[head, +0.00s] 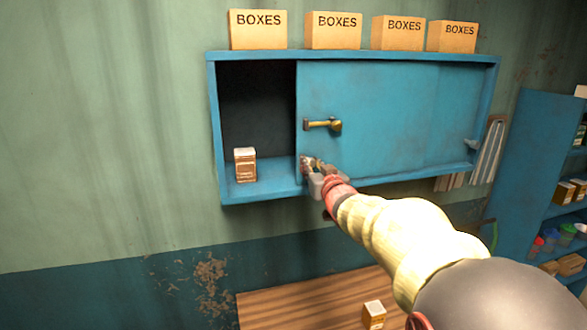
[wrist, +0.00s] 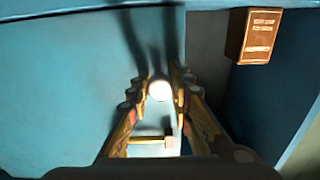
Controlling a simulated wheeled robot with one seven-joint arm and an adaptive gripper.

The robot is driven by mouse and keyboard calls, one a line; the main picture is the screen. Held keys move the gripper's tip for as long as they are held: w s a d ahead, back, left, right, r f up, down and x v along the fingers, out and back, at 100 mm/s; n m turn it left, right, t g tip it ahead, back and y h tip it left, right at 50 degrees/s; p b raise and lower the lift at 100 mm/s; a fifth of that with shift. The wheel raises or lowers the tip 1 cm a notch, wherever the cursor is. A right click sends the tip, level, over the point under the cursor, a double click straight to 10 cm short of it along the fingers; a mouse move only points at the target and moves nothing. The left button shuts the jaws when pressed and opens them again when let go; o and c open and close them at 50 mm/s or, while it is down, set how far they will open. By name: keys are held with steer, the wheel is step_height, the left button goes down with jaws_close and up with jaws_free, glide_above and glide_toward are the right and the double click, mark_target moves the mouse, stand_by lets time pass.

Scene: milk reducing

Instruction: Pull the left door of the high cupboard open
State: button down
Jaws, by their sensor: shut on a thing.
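The high cupboard (head: 350,57) is a blue wall cabinet. Its flat door (head: 380,130) stands right of an open dark bay and has a brass handle (head: 323,124) near its left side. My gripper (head: 312,168) is at the lower left of this door, below the handle. In the wrist view, my gripper (wrist: 162,85) has its fingers close together at the door's edge strip, with a bright white round spot between them. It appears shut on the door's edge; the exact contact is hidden. The brass handle (wrist: 150,139) shows between the fingers, lower in that view.
A small brown carton (head: 245,165) stands in the open bay and also shows in the wrist view (wrist: 262,37). Several BOXES cartons (head: 333,30) stand on top. Below are a wooden table (head: 290,305) with a small carton (head: 374,314) and, right, a blue shelf (head: 530,160).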

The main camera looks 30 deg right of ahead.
steer(key=s+d+p, duration=0.1)
steer(key=d, duration=0.4)
steer(key=s+d+p, duration=0.2)
steer(key=d, duration=0.3)
steer(key=s+d+p, duration=0.1)
steer(key=d+p, duration=0.1)
steer(key=d, duration=0.3)
steer(key=shift+s+d, duration=0.2)
steer(key=shift+d, duration=0.05)
steer(key=c, duration=1.9)
jaws_free()
steer(key=shift+s, duration=0.15)
glide_toward(356, 155)
steer(key=v, duration=0.5)
steer(key=shift+a+r, duration=0.1)
